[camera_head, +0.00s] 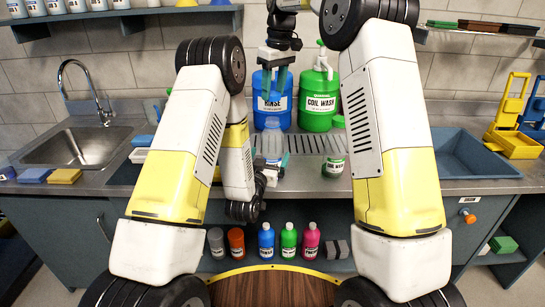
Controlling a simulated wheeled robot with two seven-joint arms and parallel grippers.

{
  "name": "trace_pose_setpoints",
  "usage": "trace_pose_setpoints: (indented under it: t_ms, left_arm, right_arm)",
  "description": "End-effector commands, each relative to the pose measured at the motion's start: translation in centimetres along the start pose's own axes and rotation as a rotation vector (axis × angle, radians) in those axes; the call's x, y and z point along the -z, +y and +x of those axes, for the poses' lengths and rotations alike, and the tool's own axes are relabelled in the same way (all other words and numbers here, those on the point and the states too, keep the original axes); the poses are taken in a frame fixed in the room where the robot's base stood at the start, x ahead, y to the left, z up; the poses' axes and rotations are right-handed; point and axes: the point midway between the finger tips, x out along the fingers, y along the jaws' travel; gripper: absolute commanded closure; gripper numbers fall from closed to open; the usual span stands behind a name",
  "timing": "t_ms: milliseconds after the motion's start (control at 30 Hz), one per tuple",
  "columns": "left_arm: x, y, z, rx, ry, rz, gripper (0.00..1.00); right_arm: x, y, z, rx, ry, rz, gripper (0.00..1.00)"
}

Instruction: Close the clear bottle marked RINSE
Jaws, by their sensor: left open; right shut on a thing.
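A clear bottle (271,141) stands on the counter in front of a blue jug marked RINSE (274,112). Its own label is hidden, and I cannot tell whether anything sits on its neck. My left gripper (273,168) is open at the lower part of the clear bottle; whether it touches is unclear. My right gripper (272,88) points down above the clear bottle, in front of the blue jug's upper part. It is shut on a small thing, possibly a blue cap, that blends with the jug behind.
A green COIL WASH jug (319,100) stands right of the blue one. Sinks lie left (75,150) and right (470,155). Several capped bottles stand on a low shelf, including a blue one (266,240).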

Motion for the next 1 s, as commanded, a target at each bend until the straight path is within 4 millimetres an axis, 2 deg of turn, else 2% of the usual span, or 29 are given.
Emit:
trace_pose_setpoints:
  t_ms: [33,200,400,567,833,867,1000]
  left_arm:
    - [0.1,0.0,1.1,0.000,0.004,0.000,0.05]
    - [0.1,0.0,4.2,0.001,0.002,0.000,0.05]
    - [0.0,0.0,6.6,0.001,0.000,0.000,0.05]
    - [-0.1,0.0,7.3,0.001,-0.002,0.000,0.05]
    - [0.0,0.0,7.4,0.001,-0.001,0.000,0.05]
    - [0.0,0.0,7.4,0.001,-0.001,0.000,0.09]
    - [0.0,0.0,7.4,0.001,-0.001,0.000,0.36]
  right_arm:
    - [0.0,0.0,0.0,0.000,0.000,0.000,0.92]
    - [0.0,0.0,0.0,0.000,0.000,0.000,0.92]
    - [0.0,0.0,0.0,0.000,0.000,0.000,0.92]
    - [0.0,0.0,0.0,0.000,0.000,0.000,0.92]
    - [0.0,0.0,0.0,0.000,0.000,0.000,0.92]
    - [0.0,0.0,0.0,0.000,0.000,0.000,0.92]
    - [0.0,0.0,0.0,0.000,0.000,0.000,0.92]
